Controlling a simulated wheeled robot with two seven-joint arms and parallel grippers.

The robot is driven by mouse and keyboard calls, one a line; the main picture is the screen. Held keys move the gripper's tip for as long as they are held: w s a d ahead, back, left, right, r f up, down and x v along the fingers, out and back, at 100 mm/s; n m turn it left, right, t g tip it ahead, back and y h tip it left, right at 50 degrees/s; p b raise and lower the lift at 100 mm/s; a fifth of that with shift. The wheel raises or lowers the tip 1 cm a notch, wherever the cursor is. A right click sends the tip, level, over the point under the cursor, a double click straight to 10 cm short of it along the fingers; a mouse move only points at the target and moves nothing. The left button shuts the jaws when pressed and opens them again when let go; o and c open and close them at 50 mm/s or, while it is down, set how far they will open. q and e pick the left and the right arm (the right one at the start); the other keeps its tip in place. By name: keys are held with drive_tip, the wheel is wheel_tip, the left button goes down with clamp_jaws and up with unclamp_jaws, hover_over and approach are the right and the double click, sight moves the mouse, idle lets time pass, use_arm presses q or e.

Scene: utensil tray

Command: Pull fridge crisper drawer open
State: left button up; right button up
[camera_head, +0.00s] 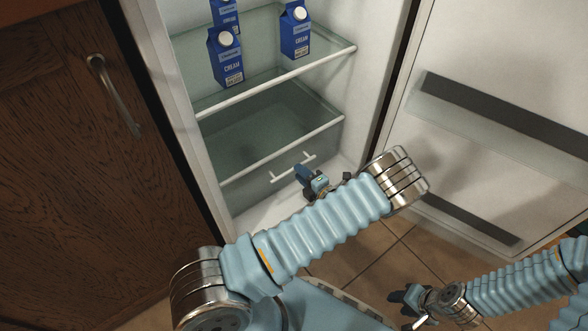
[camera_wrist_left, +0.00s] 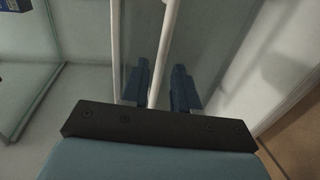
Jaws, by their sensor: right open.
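The crisper drawer (camera_head: 252,189) is a translucent grey front at the bottom of the open fridge, and it looks closed. Its white bar handle (camera_head: 292,166) runs across the front. My left gripper (camera_head: 305,176) is at the right part of the handle, partly covered by its own wrist. In the left wrist view, my left gripper's dark blue fingers (camera_wrist_left: 160,88) are apart, with a white bar (camera_wrist_left: 165,45) running between them that appears to be the handle. No firm grip shows. My right gripper (camera_head: 404,301) is open and empty, low at the right, away from the drawer.
Several blue cream cartons (camera_head: 226,57) stand on the upper glass shelf. The lower glass shelf (camera_head: 250,130) looks empty. The fridge door (camera_head: 480,60) stands open at the right. A dark wooden cabinet (camera_head: 70,170) is at the left. Tiled floor (camera_head: 390,255) lies below.

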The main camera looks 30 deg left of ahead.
use_arm(q)
drive_tip(key=x, duration=0.4)
clamp_jaws()
